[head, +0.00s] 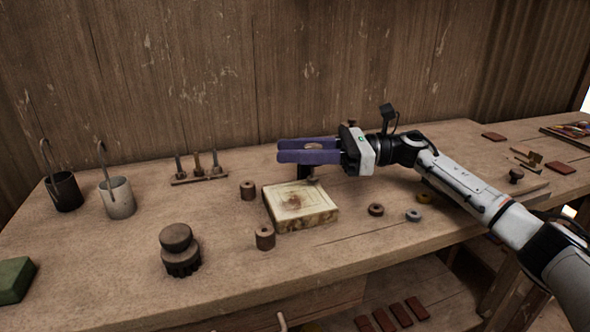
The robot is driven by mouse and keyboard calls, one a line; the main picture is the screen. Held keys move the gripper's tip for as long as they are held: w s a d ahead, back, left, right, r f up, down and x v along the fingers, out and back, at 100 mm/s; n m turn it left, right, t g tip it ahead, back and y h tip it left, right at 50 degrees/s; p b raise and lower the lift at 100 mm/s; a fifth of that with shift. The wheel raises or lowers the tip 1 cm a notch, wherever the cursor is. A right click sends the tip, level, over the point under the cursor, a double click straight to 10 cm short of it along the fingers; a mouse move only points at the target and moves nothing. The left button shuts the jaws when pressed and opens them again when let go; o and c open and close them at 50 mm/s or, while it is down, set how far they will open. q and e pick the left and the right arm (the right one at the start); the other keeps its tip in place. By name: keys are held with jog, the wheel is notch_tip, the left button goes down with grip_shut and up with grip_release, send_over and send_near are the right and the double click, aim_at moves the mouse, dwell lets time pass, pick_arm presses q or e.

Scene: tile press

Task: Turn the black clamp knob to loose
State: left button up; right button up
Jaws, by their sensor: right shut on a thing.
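My right gripper (282,150), with purple fingers, reaches in from the right and is shut on the black clamp knob. The fingers hide most of the knob; a dark part (311,173) shows just under them, at the back right of a pale, stained square block (300,218). I cannot tell how far the knob is turned. My left gripper is not in view.
A dark round-topped piece (176,236) stands front left. Small brown cylinders (265,238) and rings (376,209) lie around the block. Two cups (118,198) and a rack of stamps (199,176) stand at the back left. A green block (14,280) lies far left.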

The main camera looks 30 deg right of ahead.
jog(key=n+g+b, duration=0.1)
jog(key=n+g+y+b, duration=0.1)
jog(key=shift+s+a+f+g, duration=0.15)
jog(key=shift+g, duration=0.25)
jog(key=shift+s+n+g+y+b, duration=0.15)
jog(key=shift+n+g+y+b, duration=0.25)
jog(key=shift+n+g+b, duration=0.15)
jog(key=shift+s+a+n+g+b, duration=0.1)
jog(key=shift+s+n+g+b, duration=0.15)
jog(key=shift+n+g+b, duration=0.5)
jog(key=g, duration=0.1)
jog(key=g+b, duration=0.1)
jog(key=shift+s+a+n+g+y, duration=0.1)
jog(key=shift+s+n+g+y, duration=0.1)
jog(key=shift+n+g+y, duration=0.15)
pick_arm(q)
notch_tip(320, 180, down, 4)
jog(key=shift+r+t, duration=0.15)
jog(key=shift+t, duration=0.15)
pick_arm(e)
jog(key=shift+s+r+n+g, duration=0.1)
jog(key=shift+r+n+g, duration=0.1)
jog(key=shift+n+g, duration=0.05)
pick_arm(q)
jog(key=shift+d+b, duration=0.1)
jog(key=shift+b, duration=0.35)
pick_arm(e)
jog(key=shift+s+n+g, duration=0.1)
jog(key=shift+n+g, duration=0.2)
jog(key=shift+g, duration=0.2)
